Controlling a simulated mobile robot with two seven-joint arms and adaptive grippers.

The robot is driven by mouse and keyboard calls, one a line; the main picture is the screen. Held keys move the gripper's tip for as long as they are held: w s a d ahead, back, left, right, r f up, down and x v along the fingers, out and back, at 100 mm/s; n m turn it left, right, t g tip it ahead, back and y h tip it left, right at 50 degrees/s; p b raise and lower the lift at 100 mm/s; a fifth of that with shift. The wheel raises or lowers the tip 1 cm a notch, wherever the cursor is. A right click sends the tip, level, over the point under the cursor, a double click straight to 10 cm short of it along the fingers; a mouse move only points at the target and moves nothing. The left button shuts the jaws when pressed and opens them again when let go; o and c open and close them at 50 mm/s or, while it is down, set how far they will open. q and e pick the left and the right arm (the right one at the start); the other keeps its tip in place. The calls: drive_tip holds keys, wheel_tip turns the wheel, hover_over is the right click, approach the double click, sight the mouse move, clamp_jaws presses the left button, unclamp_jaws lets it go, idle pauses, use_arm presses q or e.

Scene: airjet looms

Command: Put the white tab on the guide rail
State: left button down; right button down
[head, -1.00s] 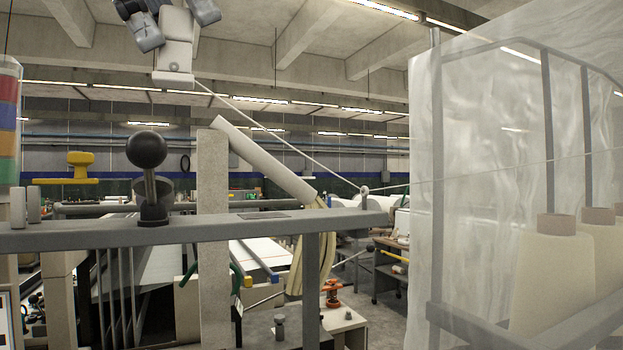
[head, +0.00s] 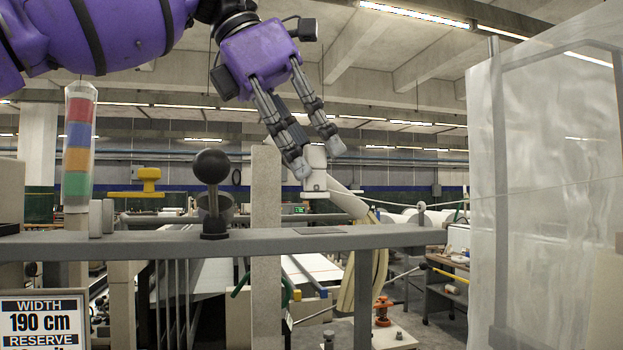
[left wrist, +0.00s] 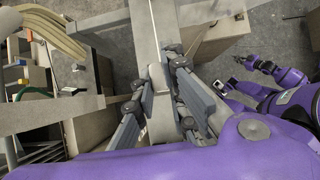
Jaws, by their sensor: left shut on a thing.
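The white tab (head: 316,187) is a pale block with a flared lower end. My left gripper (head: 316,150) is shut on it and holds it upright, apparently just above the grey guide rail (head: 130,243). A dark flat plate (head: 319,230) lies on the rail below the tab. I cannot tell the exact gap. In the left wrist view the tab (left wrist: 158,78) sits between the two fingers, with the rail (left wrist: 148,35) running away beyond. My right gripper (left wrist: 232,74) shows only in the left wrist view, off to the right, with fingers apart and nothing between them.
A pale upright post (head: 266,190) is close behind. An eyelet (head: 421,208) stands on the rail to the right. A translucent sheet (head: 540,180) fills the right side.

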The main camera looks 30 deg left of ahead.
sight(312, 192)
use_arm(q)
drive_tip(key=shift+w+f, duration=0.2)
drive_tip(key=shift+f, duration=0.8)
drive_tip(key=shift+w+f, duration=0.2)
drive_tip(key=shift+f, duration=0.8)
drive_tip(key=shift+d, duration=0.1)
drive_tip(key=c, duration=1.8)
unclamp_jaws()
drive_tip(key=shift+f, duration=0.15)
drive_tip(key=shift+o, duration=0.2)
drive_tip(key=shift+r, duration=0.25)
drive_tip(key=v, duration=1.2)
drive_tip(key=shift+p, duration=0.3)
drive_tip(key=shift+f, duration=0.15)
